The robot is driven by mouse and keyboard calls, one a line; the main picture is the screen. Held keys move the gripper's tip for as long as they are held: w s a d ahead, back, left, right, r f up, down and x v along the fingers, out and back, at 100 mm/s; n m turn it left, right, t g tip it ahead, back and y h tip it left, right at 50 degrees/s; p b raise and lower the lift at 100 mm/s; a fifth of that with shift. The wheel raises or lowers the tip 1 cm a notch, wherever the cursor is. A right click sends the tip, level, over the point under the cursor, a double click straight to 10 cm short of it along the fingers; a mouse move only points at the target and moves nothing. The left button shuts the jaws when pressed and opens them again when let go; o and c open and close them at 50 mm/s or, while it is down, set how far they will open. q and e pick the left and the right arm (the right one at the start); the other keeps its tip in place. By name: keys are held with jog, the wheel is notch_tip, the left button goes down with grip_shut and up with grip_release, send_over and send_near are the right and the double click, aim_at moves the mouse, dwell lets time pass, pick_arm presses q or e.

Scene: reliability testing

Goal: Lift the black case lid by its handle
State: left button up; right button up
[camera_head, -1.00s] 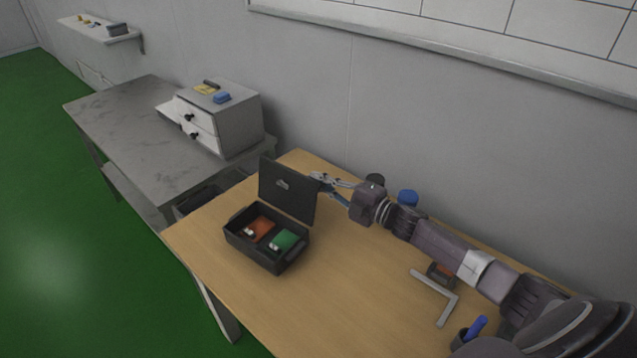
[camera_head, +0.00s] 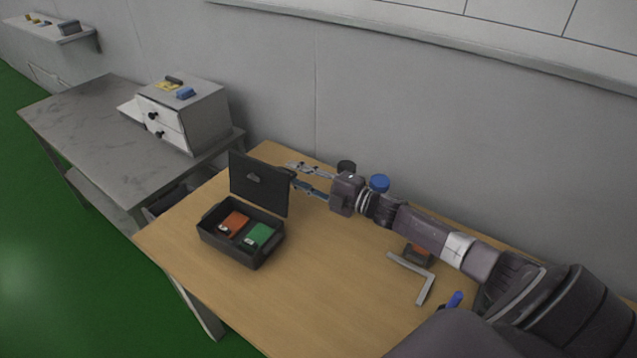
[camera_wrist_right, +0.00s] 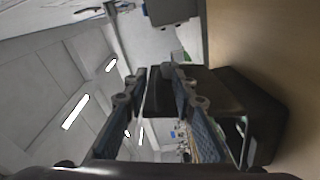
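The black case (camera_head: 240,253) stands open on the wooden table, with an orange item (camera_head: 235,222) and a green item (camera_head: 260,235) inside. Its lid (camera_head: 258,190) stands roughly upright at the back. A small dark part, perhaps the handle (camera_head: 289,172), shows at the lid's right edge. My right gripper (camera_head: 294,175) is behind and right of the lid, its two fingers spread apart. In the right wrist view, the dark case (camera_wrist_right: 255,105) lies beyond the gripper (camera_wrist_right: 155,85). Contact with the handle cannot be told. My left gripper is out of view.
The table (camera_head: 315,285) has clear room in front of the case. A grey drawer unit (camera_head: 200,120) stands on the side bench (camera_head: 90,130).

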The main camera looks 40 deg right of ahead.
jog(key=v, duration=1)
jog(key=shift+w+r, duration=0.1)
